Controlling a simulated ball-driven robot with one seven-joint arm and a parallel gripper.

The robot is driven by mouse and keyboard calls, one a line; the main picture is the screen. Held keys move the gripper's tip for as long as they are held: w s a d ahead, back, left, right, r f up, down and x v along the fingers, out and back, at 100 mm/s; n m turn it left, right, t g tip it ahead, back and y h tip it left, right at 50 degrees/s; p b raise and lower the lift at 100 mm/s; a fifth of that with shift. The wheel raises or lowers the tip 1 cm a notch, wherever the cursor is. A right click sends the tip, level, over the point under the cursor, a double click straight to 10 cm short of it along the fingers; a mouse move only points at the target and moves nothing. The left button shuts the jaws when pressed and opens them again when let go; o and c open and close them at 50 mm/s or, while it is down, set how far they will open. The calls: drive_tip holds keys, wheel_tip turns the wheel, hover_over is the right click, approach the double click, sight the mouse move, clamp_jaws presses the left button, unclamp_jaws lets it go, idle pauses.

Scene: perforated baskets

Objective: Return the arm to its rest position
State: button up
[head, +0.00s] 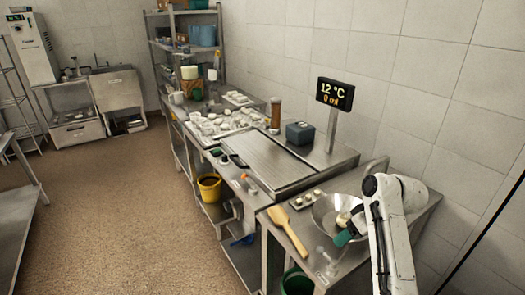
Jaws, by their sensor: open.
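My white arm (397,245) rises from the bottom right of the head view. It bends at a rounded joint over the right end of the front steel table. My gripper cannot be made out, so its jaws and anything between them are not seen. A metal bowl (325,214) stands on the table just left of the arm. A cream-coloured thing (343,219) and a green thing (344,238) show at the bowl's right side, close to the arm. The arm hides part of the bowl's right side.
A wooden paddle (288,232) and a small tray (304,200) lie left of the bowl. A display (334,94) stands on a post behind. A steel table with many white pieces (226,122) runs along the wall. The brown floor (130,215) at left is clear.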

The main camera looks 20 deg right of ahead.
drive_tip(key=s+a+f+m+g+h+b, duration=0.1)
drive_tip(key=s+a+f, duration=0.2)
drive_tip(key=s+f, duration=0.5)
drive_tip(key=s+a+f+m+g+h+b, duration=0.1)
drive_tip(key=s+a+f, duration=0.35)
drive_tip(key=s, duration=0.55)
drive_tip(key=s+a+f+m+h+b, duration=0.1)
drive_tip(key=s+f, duration=0.1)
drive_tip(key=s, duration=1.5)
drive_tip(key=shift+s+a+f+m+g+h, duration=0.2)
drive_tip(key=shift+s+a+m+g+h, duration=0.1)
drive_tip(key=shift+s+a+g, duration=0.1)
